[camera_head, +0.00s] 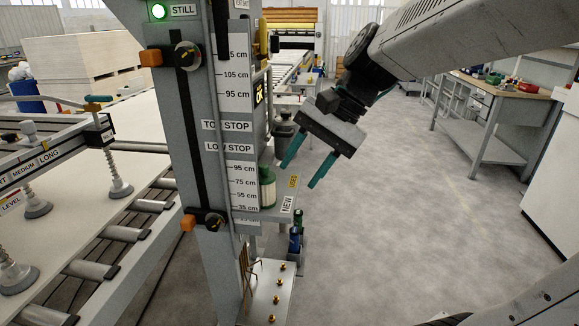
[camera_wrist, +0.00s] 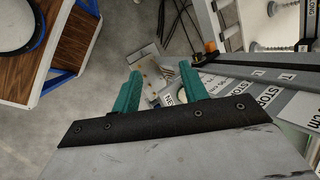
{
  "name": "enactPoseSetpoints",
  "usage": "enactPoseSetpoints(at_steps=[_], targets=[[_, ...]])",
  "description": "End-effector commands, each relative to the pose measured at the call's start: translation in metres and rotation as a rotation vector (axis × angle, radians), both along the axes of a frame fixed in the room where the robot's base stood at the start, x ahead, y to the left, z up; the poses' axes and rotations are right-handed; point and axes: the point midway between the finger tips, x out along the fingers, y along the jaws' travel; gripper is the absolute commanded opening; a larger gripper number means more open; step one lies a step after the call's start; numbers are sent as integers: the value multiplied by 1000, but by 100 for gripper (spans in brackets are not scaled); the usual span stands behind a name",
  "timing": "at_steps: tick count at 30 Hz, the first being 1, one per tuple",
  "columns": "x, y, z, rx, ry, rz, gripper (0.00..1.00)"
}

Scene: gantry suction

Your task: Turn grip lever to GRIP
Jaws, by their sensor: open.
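No lever marked GRIP can be made out in either view. A small handle with a teal end (camera_head: 98,98) sits on the gantry bar at the left, beside the word LONG; I cannot tell if it is the grip lever. My gripper (camera_head: 298,176) has two teal fingers spread apart with nothing between them. It hangs in the air just right of the grey scale column (camera_head: 188,130). In the wrist view, my gripper (camera_wrist: 160,72) points down toward the column's foot and a label partly hidden by a finger.
Orange stops, upper (camera_head: 150,58) and lower (camera_head: 188,223), stick out from the column. A green lamp (camera_head: 158,11) beside STILL is lit. Suction cups (camera_head: 38,207) hang over the white sheet and rollers at left. A workbench (camera_head: 490,100) stands right. The floor between is clear.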

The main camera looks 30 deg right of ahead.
Motion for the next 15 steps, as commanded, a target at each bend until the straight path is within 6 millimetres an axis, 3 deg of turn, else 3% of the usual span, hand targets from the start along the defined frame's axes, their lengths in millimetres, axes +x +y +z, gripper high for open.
enactPoseSetpoints(at_steps=[6,15], targets=[[-11,-1,-7,-51,-9,55,44],[-12,-1,-7,-53,-9,60,44]])
